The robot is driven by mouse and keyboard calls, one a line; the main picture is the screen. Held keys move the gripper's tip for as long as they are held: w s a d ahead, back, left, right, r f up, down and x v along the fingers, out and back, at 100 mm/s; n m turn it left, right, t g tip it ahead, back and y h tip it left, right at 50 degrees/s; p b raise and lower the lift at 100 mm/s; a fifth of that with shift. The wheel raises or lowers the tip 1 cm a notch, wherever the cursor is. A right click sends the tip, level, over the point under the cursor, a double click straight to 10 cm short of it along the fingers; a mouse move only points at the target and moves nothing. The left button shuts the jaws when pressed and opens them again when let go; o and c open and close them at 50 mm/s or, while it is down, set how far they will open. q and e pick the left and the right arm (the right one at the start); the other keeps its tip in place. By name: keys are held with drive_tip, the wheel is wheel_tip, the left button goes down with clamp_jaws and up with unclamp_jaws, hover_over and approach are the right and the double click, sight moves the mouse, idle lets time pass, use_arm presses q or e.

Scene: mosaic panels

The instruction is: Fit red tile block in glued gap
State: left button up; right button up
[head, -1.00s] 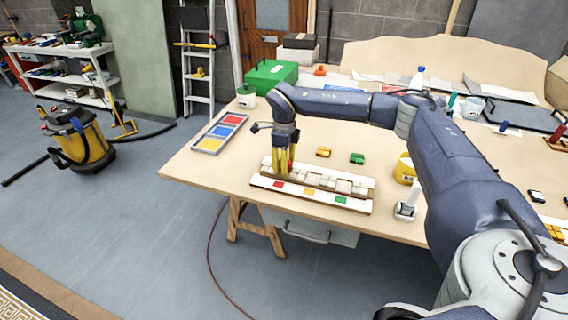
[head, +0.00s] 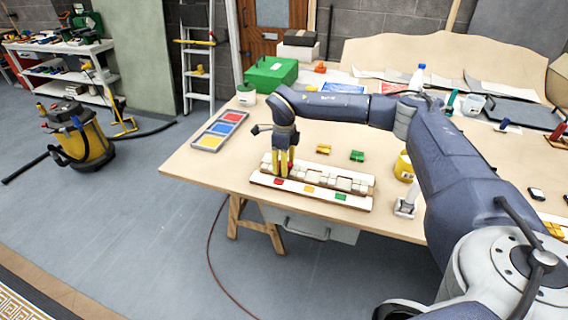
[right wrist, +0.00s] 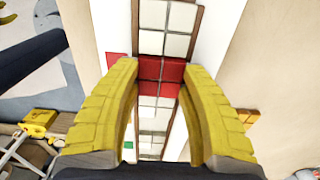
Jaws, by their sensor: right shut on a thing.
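My right gripper (head: 283,174) points down at the left part of the mosaic panel (head: 366,181), its yellow fingers shut on the red tile block. In the right wrist view the red tile block (right wrist: 160,69) lies between the fingertips (right wrist: 159,68), in line with the panel's column of white tiles (right wrist: 166,15). White tiles show on both sides of it. I cannot tell whether it is fully seated, and the glue under it is hidden. My left gripper is not in view.
A white strip (head: 322,194) with red, yellow and green squares lies along the panel's front. A yellow block (head: 323,149) and a green block (head: 357,155) lie behind the panel. A tray with coloured sections (head: 207,142) is at left; a yellow pot (head: 403,168) stands at right.

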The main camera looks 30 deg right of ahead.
drive_tip(key=shift+f, duration=0.15)
drive_tip(key=o, duration=1.2)
wheel_tip(320, 180, up, 12)
